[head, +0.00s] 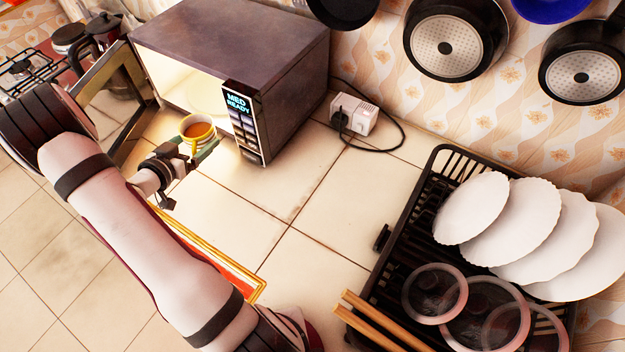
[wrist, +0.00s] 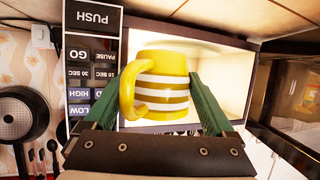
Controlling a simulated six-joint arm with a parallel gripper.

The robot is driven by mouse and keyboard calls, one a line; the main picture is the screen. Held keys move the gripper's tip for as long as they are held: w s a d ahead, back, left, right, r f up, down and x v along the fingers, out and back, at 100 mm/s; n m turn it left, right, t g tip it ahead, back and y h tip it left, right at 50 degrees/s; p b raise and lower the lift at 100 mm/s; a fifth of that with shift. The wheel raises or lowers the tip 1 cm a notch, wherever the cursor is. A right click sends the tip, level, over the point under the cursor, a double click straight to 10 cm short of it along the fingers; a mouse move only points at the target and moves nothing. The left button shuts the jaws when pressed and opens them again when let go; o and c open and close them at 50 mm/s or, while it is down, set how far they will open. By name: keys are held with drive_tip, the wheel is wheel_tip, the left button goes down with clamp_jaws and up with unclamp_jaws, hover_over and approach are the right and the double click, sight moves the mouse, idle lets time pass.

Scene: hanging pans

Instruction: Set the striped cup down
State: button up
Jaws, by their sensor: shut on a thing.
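The striped cup (wrist: 162,87) is yellow with white bands and a yellow handle on its left in the wrist view. My gripper (wrist: 155,110) is shut on it, with a green finger on each side. In the head view the cup (head: 197,129) is upright, with brown contents showing inside its rim. There my gripper (head: 192,152) holds it in front of the open microwave (head: 230,50). The lit microwave cavity lies behind the cup in the wrist view. I cannot tell the gap between the cup and the surface below.
The microwave door (head: 115,95) stands open at the left. A dish rack (head: 395,255) with white plates (head: 470,208) and glasses stands at the right. A white plug adapter (head: 354,115) with a black cable is by the wall. Pans (head: 455,40) hang above. The tiled counter (head: 310,215) between is clear.

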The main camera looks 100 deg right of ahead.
sight(257, 220)
drive_tip(key=s+a+m+g+y, duration=0.3)
drive_tip(key=s+a+m, duration=0.15)
drive_tip(key=a, duration=0.35)
drive_tip(key=s+a+m+g+y, duration=0.35)
drive_tip(key=s+a, duration=0.25)
drive_tip(key=a, duration=0.3)
drive_tip(key=shift+t, duration=0.45)
wheel_tip(257, 220, down, 8)
drive_tip(key=shift+w+r, duration=0.1)
drive_tip(key=shift+d+n, duration=0.1)
drive_tip(key=shift+n, duration=0.2)
drive_tip(key=o, duration=1.4)
drive_tip(key=shift+o, duration=0.2)
